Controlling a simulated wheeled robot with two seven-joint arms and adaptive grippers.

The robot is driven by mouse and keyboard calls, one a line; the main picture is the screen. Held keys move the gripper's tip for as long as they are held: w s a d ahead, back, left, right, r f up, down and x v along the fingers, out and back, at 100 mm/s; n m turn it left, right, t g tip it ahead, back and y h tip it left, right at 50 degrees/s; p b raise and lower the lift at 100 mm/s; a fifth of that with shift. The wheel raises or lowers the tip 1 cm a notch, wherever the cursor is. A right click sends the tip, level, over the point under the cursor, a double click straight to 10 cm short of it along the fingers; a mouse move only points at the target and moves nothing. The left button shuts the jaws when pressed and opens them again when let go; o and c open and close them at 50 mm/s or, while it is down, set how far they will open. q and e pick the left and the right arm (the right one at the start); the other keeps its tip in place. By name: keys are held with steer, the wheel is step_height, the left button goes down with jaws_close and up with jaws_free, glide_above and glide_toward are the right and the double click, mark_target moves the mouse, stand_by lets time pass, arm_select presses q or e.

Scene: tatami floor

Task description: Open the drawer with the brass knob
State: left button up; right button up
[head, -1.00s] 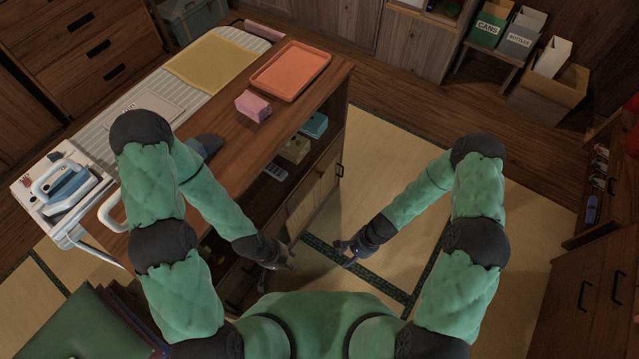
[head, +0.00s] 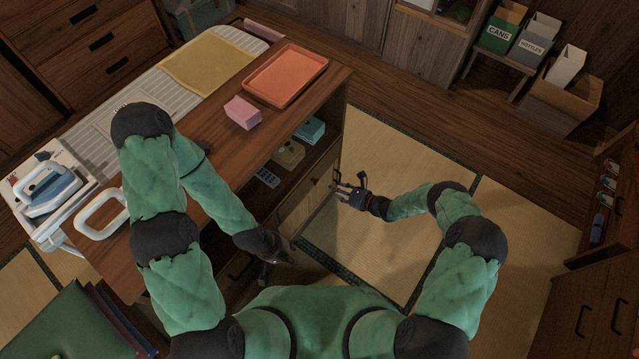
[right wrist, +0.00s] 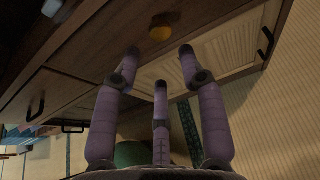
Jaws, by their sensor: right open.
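In the right wrist view, a round brass knob (right wrist: 160,31) sits on a dark wooden drawer front (right wrist: 108,52), which looks shut. My right gripper (right wrist: 158,62) is open and empty. Its fingertips point towards the knob and stand a short way from it, with the knob beyond the gap between them. In the head view, my right gripper (head: 350,191) is beside the front of the brown cabinet (head: 222,158). I cannot make out the knob there. My left gripper (head: 283,252) is low near the cabinet's near end, and its fingers are too dark to read.
An orange tray (head: 287,74) and a pink stack (head: 243,112) lie on the cabinet top. Pale-panelled doors (right wrist: 226,50) with a dark handle (right wrist: 264,50) lie beside the drawer. Tatami floor (head: 395,150) right of the cabinet is clear. Boxes stand at the back right.

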mark_target(318, 183)
steer(key=b+x, duration=0.3)
steer(key=x, duration=0.5)
steer(key=shift+a+f, duration=0.15)
steer(key=shift+f, duration=0.1)
steer(key=shift+w+a+f, duration=0.15)
steer(key=shift+w+a, duration=0.25)
steer(key=shift+a, duration=0.15)
jaws_close()
